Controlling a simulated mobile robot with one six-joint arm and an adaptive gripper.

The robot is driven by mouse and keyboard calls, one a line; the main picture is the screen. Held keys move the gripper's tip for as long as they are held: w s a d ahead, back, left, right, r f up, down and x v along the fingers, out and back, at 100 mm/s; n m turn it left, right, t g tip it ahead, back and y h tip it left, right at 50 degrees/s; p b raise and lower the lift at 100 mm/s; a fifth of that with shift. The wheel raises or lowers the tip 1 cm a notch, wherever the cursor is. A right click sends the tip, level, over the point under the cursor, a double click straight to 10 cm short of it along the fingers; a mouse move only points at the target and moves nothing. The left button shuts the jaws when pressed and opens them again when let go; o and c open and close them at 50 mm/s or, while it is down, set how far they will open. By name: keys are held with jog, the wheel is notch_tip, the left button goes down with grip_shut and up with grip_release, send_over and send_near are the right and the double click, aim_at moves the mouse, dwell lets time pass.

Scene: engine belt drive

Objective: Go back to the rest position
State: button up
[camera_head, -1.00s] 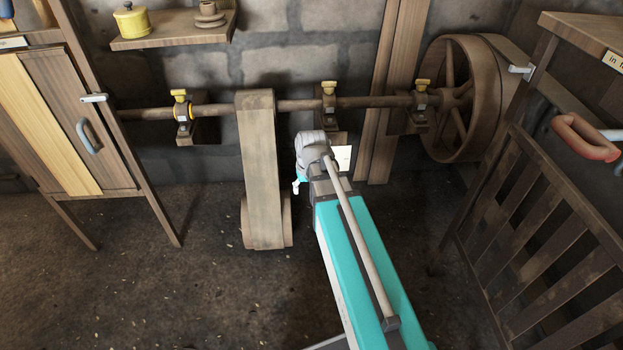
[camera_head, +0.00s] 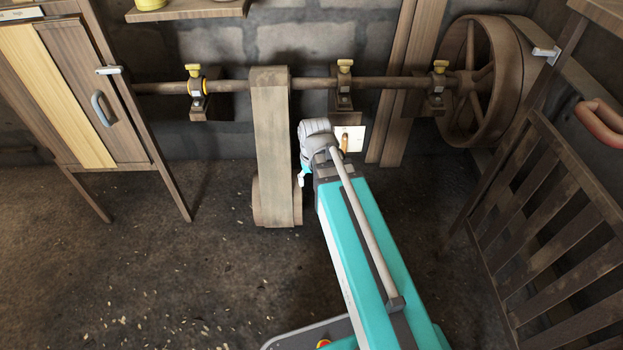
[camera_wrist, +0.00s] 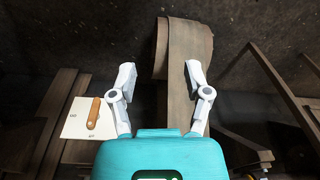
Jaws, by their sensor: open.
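My gripper (camera_wrist: 160,82) is open in the wrist view, its two white fingers spread apart with nothing held between them. Past the fingers, the wooden belt (camera_wrist: 190,75) runs up to a lower pulley. In the head view the belt (camera_head: 273,150) hangs from the overhead shaft to the lower pulley (camera_head: 258,205) near the floor. My teal arm reaches forward just right of the belt; its wrist hides most of the gripper there. A white switch plate with a wooden lever (camera_head: 347,140) shows on the wall beyond the wrist, and also in the wrist view (camera_wrist: 94,113).
The line shaft (camera_head: 390,83) crosses the wall through several bearings with yellow caps (camera_head: 193,70). A large flywheel (camera_head: 482,85) is at right. A slatted wooden rail (camera_head: 560,215) stands on the right, a wooden cabinet (camera_head: 88,90) on the left. The floor at left is open.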

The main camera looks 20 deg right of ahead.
jog(key=s+a+g+p, duration=0.1)
jog(key=s+a, duration=0.3)
jog(key=s, duration=0.1)
notch_tip(320, 180, up, 38)
jog(key=p, duration=3.6)
jog(key=shift+d+f+n+p, duration=0.2)
jog(key=shift+d+n+p, duration=0.1)
jog(key=shift+p, duration=0.05)
